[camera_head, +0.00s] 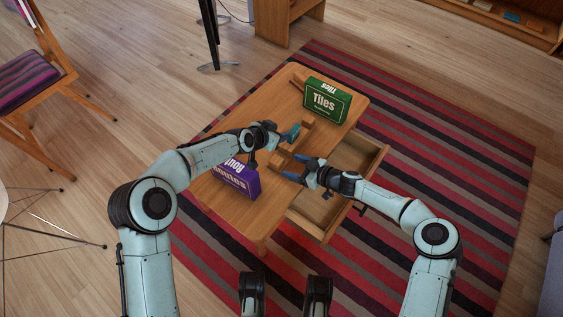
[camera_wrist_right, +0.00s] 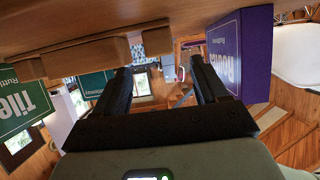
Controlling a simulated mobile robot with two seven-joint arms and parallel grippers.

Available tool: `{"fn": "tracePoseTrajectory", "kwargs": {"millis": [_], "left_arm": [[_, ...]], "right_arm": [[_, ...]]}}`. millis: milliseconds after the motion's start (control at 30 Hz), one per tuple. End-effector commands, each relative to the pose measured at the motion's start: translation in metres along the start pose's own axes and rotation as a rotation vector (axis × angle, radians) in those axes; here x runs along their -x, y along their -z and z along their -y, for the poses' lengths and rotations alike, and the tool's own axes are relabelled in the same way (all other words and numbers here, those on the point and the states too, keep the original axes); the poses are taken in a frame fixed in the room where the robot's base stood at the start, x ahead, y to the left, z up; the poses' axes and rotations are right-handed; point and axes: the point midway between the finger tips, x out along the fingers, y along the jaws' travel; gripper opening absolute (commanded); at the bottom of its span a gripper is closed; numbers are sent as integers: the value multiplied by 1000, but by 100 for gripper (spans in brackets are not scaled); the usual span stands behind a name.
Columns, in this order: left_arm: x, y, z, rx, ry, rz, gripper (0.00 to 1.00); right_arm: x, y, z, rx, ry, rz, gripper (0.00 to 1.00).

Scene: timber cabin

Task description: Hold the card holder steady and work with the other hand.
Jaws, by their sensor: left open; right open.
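A wooden piece that looks like the card holder (camera_head: 307,132) lies on the small table (camera_head: 239,212), between the two boxes. It is partly hidden behind my left gripper (camera_head: 291,134), which is open beside it. I cannot tell whether they touch. My right gripper (camera_head: 301,170) is open and empty, low over the table's right side near the drawer. In the right wrist view its two dark fingers (camera_wrist_right: 160,85) are spread apart with nothing gripped. There, wooden blocks (camera_wrist_right: 85,57) show along the tabletop at upper left. No loose card can be made out clearly.
A green Tiles box (camera_head: 326,102) stands at the table's far end. A purple box (camera_head: 238,180) stands at the near left, close under my left arm. The table's drawer (camera_head: 323,207) is pulled open on the right. A chair (camera_head: 30,85) stands at left.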

Motion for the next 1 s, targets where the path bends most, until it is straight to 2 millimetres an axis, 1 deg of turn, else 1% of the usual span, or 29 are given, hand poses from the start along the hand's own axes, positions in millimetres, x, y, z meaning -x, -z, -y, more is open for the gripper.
{"fn": "tracePoseTrajectory", "kwargs": {"millis": [33,200,300,400,600,833,867,900,967,1000], "left_arm": [[0,0,0,0,0,0,43],[0,0,0,0,0,0,43],[0,0,0,0,0,0,43],[0,0,0,0,0,0,43],[0,0,0,0,0,0,43],[0,0,0,0,0,0,43],[0,0,0,0,0,0,43],[0,0,0,0,0,0,43],[0,0,0,0,0,0,43],[0,0,0,0,0,0,43]], "right_arm": [[-12,0,1,0,2,-1,72],[-44,0,1,1,0,1,72],[-58,0,0,0,0,1,72],[-67,-1,0,0,-1,2,72],[-76,0,0,-1,-1,1,72],[-76,0,0,-1,-1,1,72],[-76,0,0,-1,-1,1,69],[-76,0,0,-1,-1,1,56],[-76,0,0,-1,-1,1,37],[-76,0,0,-1,-1,1,24]]}}
